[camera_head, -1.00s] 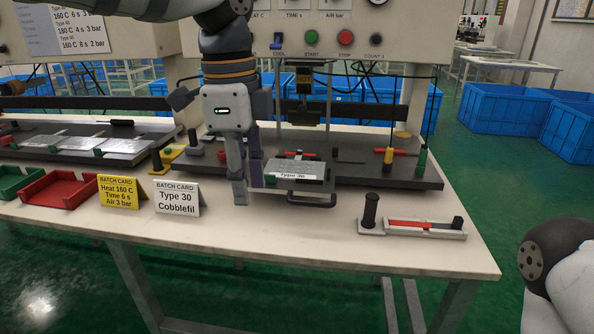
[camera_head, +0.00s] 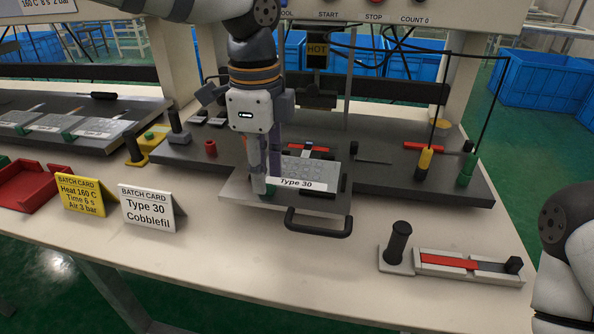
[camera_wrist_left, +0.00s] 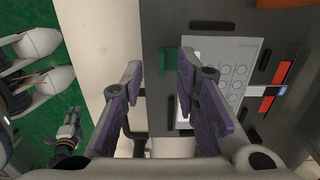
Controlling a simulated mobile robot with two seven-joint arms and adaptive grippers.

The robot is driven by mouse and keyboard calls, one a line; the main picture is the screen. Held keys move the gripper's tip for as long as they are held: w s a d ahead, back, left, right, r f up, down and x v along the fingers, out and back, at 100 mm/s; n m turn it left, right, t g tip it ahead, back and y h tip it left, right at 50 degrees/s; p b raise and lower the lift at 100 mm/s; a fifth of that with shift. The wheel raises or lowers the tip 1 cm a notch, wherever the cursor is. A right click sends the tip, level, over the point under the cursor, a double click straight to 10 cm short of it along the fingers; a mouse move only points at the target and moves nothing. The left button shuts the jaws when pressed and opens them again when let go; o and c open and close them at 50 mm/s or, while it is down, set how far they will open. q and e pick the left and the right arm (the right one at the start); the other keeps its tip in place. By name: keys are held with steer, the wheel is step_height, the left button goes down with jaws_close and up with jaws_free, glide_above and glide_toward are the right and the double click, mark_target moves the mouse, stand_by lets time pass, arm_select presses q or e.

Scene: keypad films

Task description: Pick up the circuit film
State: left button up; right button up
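A grey sheet marked Type 30 (camera_head: 307,168) lies on the sliding plate (camera_head: 325,203) at the middle press; I cannot tell whether it is the circuit film. The wrist view shows its printed circles (camera_wrist_left: 238,72). Several similar grey sheets (camera_head: 95,128) lie on the left board. My left gripper (camera_head: 265,188) points down at the plate's front left corner, by a green block (camera_wrist_left: 168,63). In the wrist view its two fingers (camera_wrist_left: 160,75) are apart with nothing between them.
A black handle (camera_head: 320,225) juts from the plate's front. Two batch cards, yellow (camera_head: 82,195) and white (camera_head: 150,208), stand at front left. A red slide fixture (camera_head: 455,262) sits at front right. Posts with yellow (camera_head: 424,163) and green (camera_head: 467,170) bases stand at right.

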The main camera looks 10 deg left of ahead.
arm_select(q)
steer(key=shift+f, duration=0.95)
steer(key=shift+w, duration=0.1)
jaws_close()
steer(key=shift+r, duration=0.15)
